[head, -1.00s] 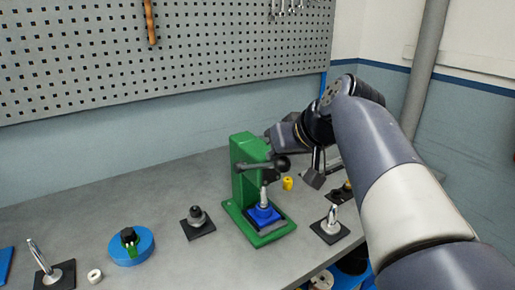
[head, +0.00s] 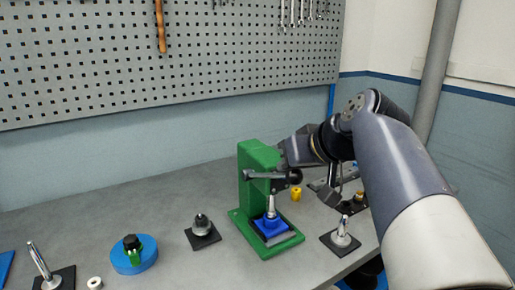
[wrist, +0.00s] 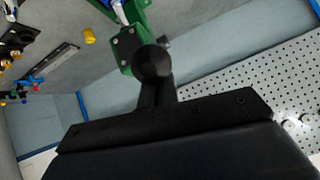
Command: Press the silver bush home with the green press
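The green press (head: 258,165) stands on the bench, also partly seen at the top of the wrist view (wrist: 130,48). A silver, upright, pin-like part (head: 271,207) stands on a blue block (head: 272,227) under the press head; I cannot make out the bush's edges or how deep it sits. The press's dark lever runs sideways and ends in a black ball knob (head: 295,177), large in the wrist view (wrist: 152,62). My gripper (head: 298,150) is beside the press, close to the knob. Its fingertips are hidden around the knob, so contact and opening are unclear.
A yellow piece (head: 296,193) lies right of the press. Silver pins on black plates stand at the right (head: 342,238) and far left (head: 40,262). A dark fixture (head: 202,226), blue disc (head: 134,255) and white ring (head: 94,283) sit left. A pegboard (head: 100,60) is behind.

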